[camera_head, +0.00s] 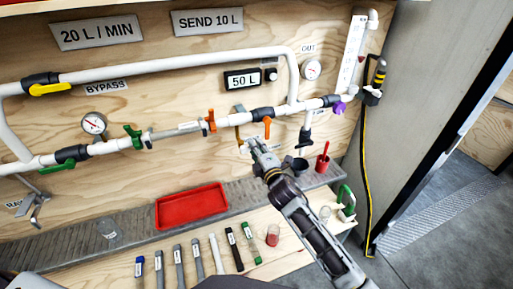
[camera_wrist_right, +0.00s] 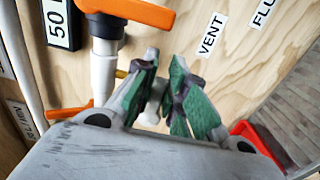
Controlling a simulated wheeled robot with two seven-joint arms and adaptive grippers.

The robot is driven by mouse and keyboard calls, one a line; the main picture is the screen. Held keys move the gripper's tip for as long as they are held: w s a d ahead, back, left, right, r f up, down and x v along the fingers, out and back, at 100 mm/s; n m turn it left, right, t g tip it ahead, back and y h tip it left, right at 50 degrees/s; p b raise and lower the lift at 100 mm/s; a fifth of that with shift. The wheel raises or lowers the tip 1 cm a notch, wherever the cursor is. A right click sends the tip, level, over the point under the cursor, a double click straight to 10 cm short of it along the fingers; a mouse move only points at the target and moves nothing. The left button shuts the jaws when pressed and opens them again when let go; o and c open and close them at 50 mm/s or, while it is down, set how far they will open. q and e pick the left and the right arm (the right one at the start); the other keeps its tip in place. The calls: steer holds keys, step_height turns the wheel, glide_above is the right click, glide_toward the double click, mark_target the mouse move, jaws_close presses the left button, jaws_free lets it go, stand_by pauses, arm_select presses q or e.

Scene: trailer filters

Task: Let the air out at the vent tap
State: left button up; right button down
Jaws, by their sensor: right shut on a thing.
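My right gripper (camera_head: 256,146) reaches up to the pipework on the wooden wall, just below the main white pipe. In the right wrist view my right gripper (camera_wrist_right: 165,85) has its green-padded fingers closed around the vent tap (camera_wrist_right: 153,105), a small white piece beside a brass fitting. The fingers hide part of the tap, and I cannot tell how far it is turned. The VENT label (camera_wrist_right: 211,35) is on the wall beside it. In the head view the tap is hidden by the gripper. My left gripper is not in view.
Orange handles (camera_head: 267,126) (camera_head: 212,120) sit close to the gripper. Several filter tubes (camera_head: 179,266) lie on the bench.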

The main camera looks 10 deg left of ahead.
steer(key=shift+f, duration=0.1)
steer(key=c, duration=1.8)
jaws_free()
steer(key=o, duration=0.3)
steer(key=shift+o, duration=0.3)
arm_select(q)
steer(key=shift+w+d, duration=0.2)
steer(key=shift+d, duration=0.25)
arm_select(e)
steer(key=v, duration=1.2)
